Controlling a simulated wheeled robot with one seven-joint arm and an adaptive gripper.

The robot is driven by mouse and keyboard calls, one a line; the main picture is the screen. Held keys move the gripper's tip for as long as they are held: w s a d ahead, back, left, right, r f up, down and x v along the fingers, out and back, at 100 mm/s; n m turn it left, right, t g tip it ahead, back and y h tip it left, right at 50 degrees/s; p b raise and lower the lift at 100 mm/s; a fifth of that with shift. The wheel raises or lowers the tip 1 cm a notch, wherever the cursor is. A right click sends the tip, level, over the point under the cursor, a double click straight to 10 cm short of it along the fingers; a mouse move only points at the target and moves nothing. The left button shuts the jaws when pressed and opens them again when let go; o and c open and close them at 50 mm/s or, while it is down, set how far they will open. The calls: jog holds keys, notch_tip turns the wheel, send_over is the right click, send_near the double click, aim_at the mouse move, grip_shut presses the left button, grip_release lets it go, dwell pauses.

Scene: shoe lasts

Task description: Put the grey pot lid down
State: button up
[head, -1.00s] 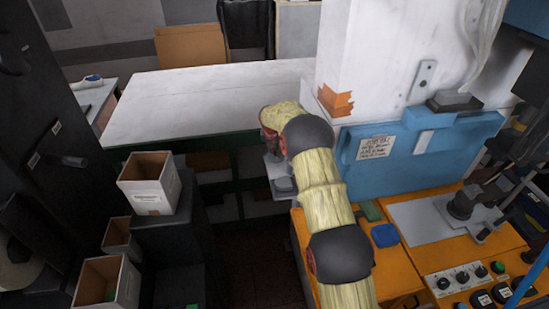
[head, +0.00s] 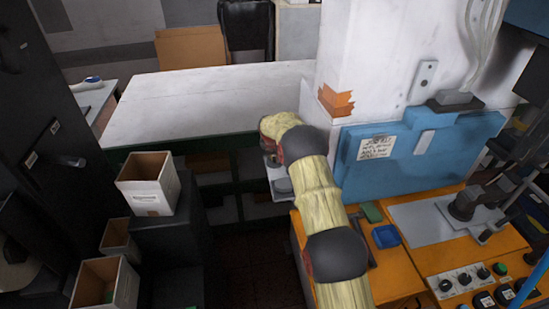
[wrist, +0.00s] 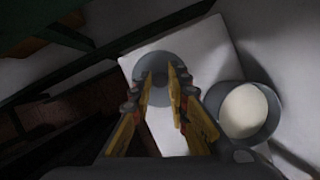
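The grey pot lid (wrist: 165,58) is a round grey disc in the wrist view, seen against a flat white square panel (wrist: 193,45). My gripper (wrist: 161,74) has its two yellow fingers partly closed, with the tips over the lid's middle and a small gap between them. I cannot tell whether they pinch a knob there, or whether the lid touches the panel. A round grey pot (wrist: 243,137) with a cream-coloured inside or filling is to the right of the lid.
A long white-topped table (head: 200,100) stands behind. A white pillar (head: 365,65) and a blue panel (head: 470,130) are close to my arm's right. An orange machine bench (head: 405,265) is at the lower right. Open boxes (head: 150,190) stand at the left.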

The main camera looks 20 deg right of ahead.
jog(key=o, duration=0.4)
jog(key=shift+r, duration=0.15)
jog(key=shift+r, duration=0.35)
jog(key=s+a+r+m+p, duration=0.1)
jog(key=s+a+r+m, duration=0.1)
jog(key=s+r, duration=0.45)
jog(key=s+a+r+m, duration=0.3)
jog(key=r, duration=0.7)
jog(key=s+a+r+m+p, duration=0.15)
jog(key=s+r, duration=0.25)
jog(key=r, duration=0.5)
jog(key=s+a+r+m+t+y, duration=0.1)
jog(key=s+a+r+m, duration=0.3)
jog(key=s, duration=0.3)
jog(key=s+a+r+m, duration=0.1)
jog(key=s+r+m, duration=0.35)
jog(key=s, duration=0.35)
jog(key=s+a+m, duration=0.2)
jog(key=s+m, duration=0.2)
jog(key=s, duration=0.6)
jog(key=s+a+m+y, duration=0.1)
jog(key=s+a+m, duration=0.1)
jog(key=s+m, duration=0.3)
jog(key=s+a+m+t, duration=0.1)
jog(key=s+m, duration=0.4)
jog(key=s, duration=0.9)
jog(key=shift+s+a+f+b, duration=0.2)
jog(key=shift+s+a+b, duration=0.2)
jog(key=shift+a, duration=0.25)
